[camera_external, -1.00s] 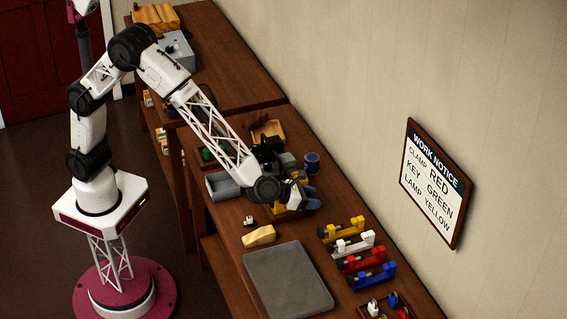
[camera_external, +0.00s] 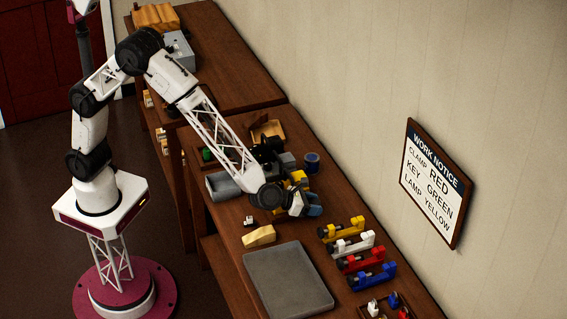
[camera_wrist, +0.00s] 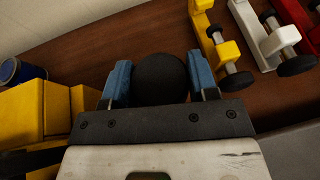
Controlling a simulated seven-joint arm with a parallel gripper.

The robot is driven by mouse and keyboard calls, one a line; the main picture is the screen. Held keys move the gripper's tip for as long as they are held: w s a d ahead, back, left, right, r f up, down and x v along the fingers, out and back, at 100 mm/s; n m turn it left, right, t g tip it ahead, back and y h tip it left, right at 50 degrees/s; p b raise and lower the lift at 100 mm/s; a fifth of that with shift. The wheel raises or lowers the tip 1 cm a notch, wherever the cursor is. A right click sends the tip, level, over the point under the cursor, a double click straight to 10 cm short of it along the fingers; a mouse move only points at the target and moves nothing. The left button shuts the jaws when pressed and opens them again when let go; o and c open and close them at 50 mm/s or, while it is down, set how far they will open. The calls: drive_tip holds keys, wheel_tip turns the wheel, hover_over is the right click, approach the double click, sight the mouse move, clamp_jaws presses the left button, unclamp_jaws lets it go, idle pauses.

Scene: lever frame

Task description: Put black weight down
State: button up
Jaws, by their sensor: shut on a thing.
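The black weight (camera_wrist: 160,78) is a dark round thing between the two blue fingers of my gripper (camera_wrist: 160,88) in the wrist view. My gripper is shut on it, with a finger on each side. Brown table surface shows around it; I cannot tell whether the weight touches the table. In the external view my gripper (camera_external: 314,207) is over the table, left of the coloured clamps, and the weight is hidden there.
Yellow blocks (camera_wrist: 38,112) and a blue can (camera_wrist: 12,70) are close on the left in the wrist view. Yellow (camera_external: 342,229), white (camera_external: 350,246), red (camera_external: 365,260) and blue (camera_external: 372,277) clamps line the right. A grey tray (camera_external: 287,280) and wooden wedge (camera_external: 259,236) lie in front.

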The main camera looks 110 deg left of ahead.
drive_tip(key=shift+f, duration=1)
drive_tip(key=shift+f, duration=1.85)
drive_tip(key=shift+f, duration=0.1)
drive_tip(key=o, duration=1.1)
drive_tip(key=shift+f, duration=0.1)
drive_tip(key=shift+r, duration=0.2)
drive_tip(key=shift+v, duration=6)
drive_tip(key=shift+d+f, duration=0.1)
drive_tip(key=shift+f, duration=0.05)
